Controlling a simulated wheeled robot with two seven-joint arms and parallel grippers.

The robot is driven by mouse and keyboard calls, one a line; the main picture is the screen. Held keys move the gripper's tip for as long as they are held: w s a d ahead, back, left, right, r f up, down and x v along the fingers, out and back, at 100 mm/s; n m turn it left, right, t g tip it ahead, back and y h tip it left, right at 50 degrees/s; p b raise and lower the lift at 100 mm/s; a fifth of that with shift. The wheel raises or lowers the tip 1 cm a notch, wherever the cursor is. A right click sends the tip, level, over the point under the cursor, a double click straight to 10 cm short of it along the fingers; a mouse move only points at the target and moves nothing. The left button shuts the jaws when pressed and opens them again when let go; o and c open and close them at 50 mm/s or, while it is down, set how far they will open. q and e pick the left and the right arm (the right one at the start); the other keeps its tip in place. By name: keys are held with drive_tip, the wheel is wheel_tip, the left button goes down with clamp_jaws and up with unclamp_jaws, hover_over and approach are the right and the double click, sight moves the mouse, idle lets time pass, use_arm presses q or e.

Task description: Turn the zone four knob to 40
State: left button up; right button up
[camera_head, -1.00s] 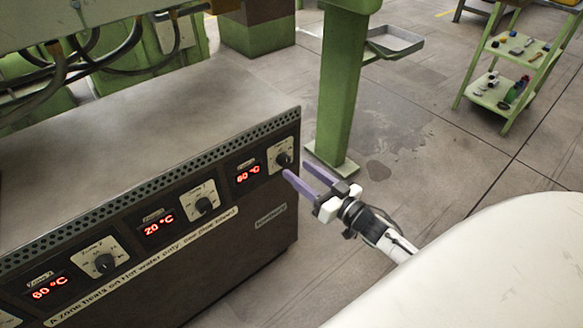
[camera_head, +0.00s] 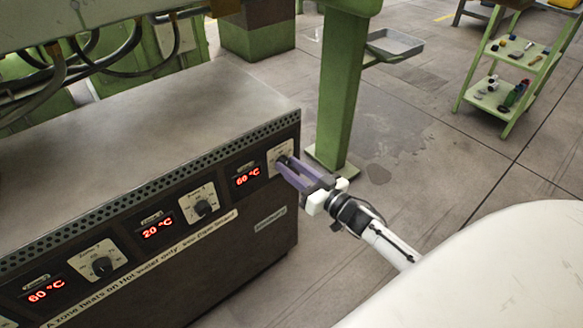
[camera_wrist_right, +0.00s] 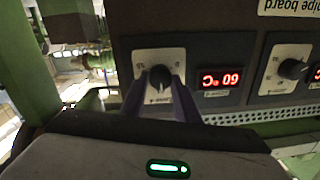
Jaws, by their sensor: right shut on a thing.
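The zone four knob (camera_wrist_right: 160,77) is a black dial on a pale plate at the right end of the dark control panel (camera_head: 262,240). The red display (camera_head: 247,176) beside it reads 60 °C. My right gripper (camera_head: 283,166) has its purple fingers at this knob and mostly hides it in the head view. In the right wrist view the fingers (camera_wrist_right: 160,88) stand on either side of the knob, shut on it. My left gripper is not in view.
Other knobs (camera_head: 200,205) and (camera_head: 102,263) sit further left, with displays reading 20 °C (camera_head: 158,228) and 60 °C (camera_head: 46,290). A green post (camera_head: 342,90) stands just behind the panel's right end. A green shelf cart (camera_head: 515,75) stands at the far right; the floor between is clear.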

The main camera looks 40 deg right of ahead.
drive_tip(key=shift+n, duration=0.3)
drive_tip(key=shift+n+p, duration=0.4)
drive_tip(key=shift+n, duration=0.6)
drive_tip(key=n, duration=0.8)
drive_tip(key=shift+s+a+n+h, duration=0.1)
drive_tip(key=shift+a+n+h, duration=0.1)
drive_tip(key=shift+n+h, duration=0.15)
drive_tip(key=o, duration=1)
drive_tip(key=shift+o, duration=0.2)
